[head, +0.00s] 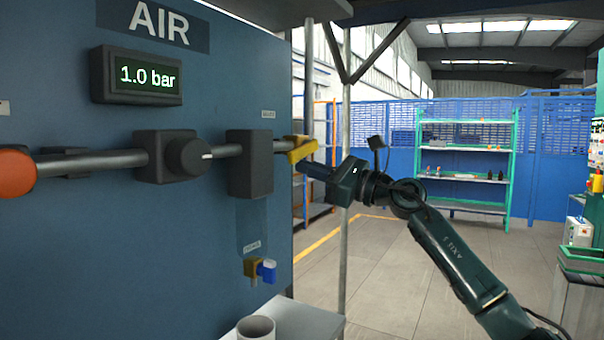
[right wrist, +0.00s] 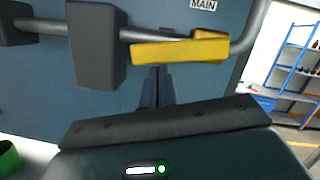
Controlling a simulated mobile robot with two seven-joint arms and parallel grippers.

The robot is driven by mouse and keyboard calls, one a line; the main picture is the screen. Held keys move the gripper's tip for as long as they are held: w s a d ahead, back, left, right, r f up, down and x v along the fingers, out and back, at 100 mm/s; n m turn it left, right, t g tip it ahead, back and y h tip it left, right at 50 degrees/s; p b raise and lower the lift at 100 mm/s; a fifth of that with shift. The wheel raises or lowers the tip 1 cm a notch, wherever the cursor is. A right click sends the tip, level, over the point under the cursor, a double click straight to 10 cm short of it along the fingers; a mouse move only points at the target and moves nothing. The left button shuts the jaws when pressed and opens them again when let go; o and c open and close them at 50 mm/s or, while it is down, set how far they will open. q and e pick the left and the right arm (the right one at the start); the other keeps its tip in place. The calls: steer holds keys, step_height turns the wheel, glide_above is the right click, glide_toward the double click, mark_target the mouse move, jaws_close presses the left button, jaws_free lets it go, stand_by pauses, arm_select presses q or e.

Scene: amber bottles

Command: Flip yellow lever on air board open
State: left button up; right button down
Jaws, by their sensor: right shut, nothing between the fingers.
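The yellow lever (head: 302,150) sits on the grey pipe near the right edge of the blue air board (head: 90,230). In the right wrist view the yellow lever (right wrist: 165,51) lies roughly along the pipe, under a label reading MAIN. My right gripper (head: 304,166) comes in from the right with its fingers just below the lever. In the right wrist view its shut, empty fingers (right wrist: 155,74) point at the board beneath the lever. I cannot tell whether they touch the lever. My left gripper is not in view.
The display (head: 137,77) reads 1.0 bar. A dark block (head: 249,165) sits on the pipe left of the lever. A small yellow and blue valve (head: 260,269) is lower down, above a grey cup (head: 256,328). Open floor lies to the right.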

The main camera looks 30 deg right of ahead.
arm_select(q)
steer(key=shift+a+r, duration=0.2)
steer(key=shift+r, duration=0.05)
arm_select(e)
steer(key=shift+s+a+r, duration=0.15)
steer(key=shift+r, duration=0.45)
arm_select(q)
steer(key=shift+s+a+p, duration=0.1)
steer(key=shift+p, duration=0.2)
arm_select(e)
steer(key=shift+r, duration=0.1)
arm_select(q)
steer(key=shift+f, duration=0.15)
arm_select(e)
step_height(320, 180, down, 5)
steer(key=b, duration=0.5)
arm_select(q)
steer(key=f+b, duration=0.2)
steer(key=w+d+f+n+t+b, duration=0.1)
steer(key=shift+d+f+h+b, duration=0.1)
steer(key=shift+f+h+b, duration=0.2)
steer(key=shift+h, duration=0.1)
arm_select(e)
steer(key=v, duration=0.9)
steer(key=shift+s+r, duration=0.2)
steer(key=shift+s, duration=0.4)
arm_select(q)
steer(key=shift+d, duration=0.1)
arm_select(e)
steer(key=shift+a, duration=0.1)
